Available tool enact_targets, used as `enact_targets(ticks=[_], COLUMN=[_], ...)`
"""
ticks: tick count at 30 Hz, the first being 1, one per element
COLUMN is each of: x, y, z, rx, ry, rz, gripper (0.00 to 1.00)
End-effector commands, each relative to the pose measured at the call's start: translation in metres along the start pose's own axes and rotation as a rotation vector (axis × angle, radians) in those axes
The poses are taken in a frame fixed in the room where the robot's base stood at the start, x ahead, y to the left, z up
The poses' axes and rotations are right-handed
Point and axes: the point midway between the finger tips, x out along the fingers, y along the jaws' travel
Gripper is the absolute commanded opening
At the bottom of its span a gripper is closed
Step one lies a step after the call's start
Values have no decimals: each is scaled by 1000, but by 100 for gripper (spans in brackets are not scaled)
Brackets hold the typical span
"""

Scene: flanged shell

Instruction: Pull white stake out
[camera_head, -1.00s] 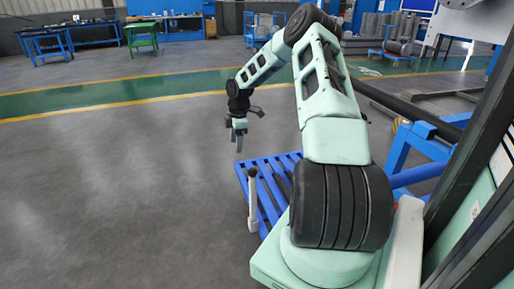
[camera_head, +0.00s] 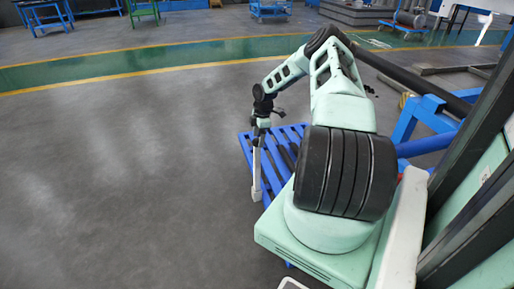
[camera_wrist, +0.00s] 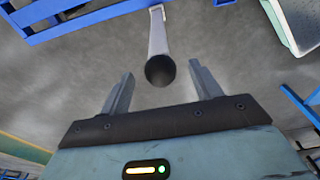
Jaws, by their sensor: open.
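The white stake (camera_head: 256,182) stands upright at the left edge of the blue slatted pallet (camera_head: 271,192) in the head view. In the wrist view the stake (camera_wrist: 157,38) runs away from me, its dark round top end facing me. My gripper (camera_wrist: 160,70) is open, with one finger on each side of that top end and visible gaps on both sides. In the head view my gripper (camera_head: 258,138) points down over the stake's top. I cannot tell how the stake's base is held.
A blue frame (camera_head: 425,115) with a dark bar stands right of my arm. Open grey floor (camera_head: 120,180) lies to the left. A green walkway (camera_head: 120,65) crosses behind, with blue benches (camera_head: 45,12) farther back.

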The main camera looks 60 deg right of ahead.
Motion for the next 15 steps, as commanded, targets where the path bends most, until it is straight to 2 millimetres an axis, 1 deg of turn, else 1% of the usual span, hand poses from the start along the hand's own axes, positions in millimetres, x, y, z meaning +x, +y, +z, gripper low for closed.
enact_targets(ticks=[1,6,12,15], x=[11,38,57,60], y=[0,0,0,0], z=[-1,-1,-1,-1], rx=[0,-1,0,0], ry=[1,2,1,1], rz=[-1,-1,0,1], gripper=[63,63,63,63])
